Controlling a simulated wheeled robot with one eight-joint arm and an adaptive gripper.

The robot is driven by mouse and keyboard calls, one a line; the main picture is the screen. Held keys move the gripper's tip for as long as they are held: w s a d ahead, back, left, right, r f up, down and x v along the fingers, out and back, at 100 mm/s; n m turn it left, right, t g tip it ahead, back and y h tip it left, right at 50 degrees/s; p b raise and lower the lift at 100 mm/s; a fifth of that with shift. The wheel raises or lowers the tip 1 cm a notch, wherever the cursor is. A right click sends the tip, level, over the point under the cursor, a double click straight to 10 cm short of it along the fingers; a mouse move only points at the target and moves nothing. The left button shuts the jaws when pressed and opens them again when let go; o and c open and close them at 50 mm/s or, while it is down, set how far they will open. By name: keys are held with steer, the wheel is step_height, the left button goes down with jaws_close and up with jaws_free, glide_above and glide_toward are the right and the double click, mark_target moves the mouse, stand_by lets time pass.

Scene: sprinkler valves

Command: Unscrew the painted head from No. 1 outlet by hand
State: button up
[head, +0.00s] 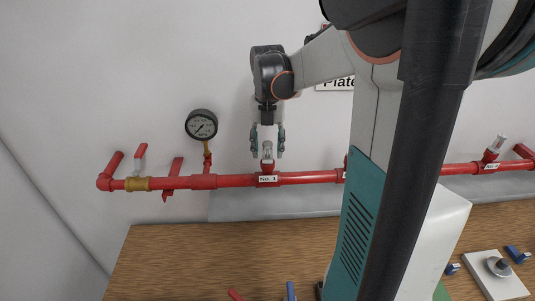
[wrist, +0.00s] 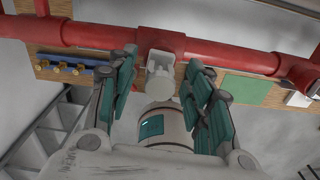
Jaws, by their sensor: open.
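The painted head (head: 267,151) is a small pale grey-white piece. It stands upright on a red outlet tee of the wall pipe, above a white label (head: 268,179) starting "No."; its digit is hard to read. My gripper (head: 267,148) points down over this outlet, open, with one teal finger on each side of the head. In the wrist view the pale head (wrist: 160,78) sits against the red tee (wrist: 162,42), between the fingers of my open gripper (wrist: 163,72).
The red pipe (head: 310,177) runs along the wall. A pressure gauge (head: 201,125) and a brass valve (head: 137,184) are left of the outlet. Another outlet head (head: 497,143) is far right. A wooden bench (head: 170,255) lies below, with tools at its front. My arm hides the middle right.

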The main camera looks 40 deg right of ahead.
steer(key=shift+r, duration=0.1)
steer(key=shift+r+p, duration=1.95)
steer(key=shift+r, duration=1.05)
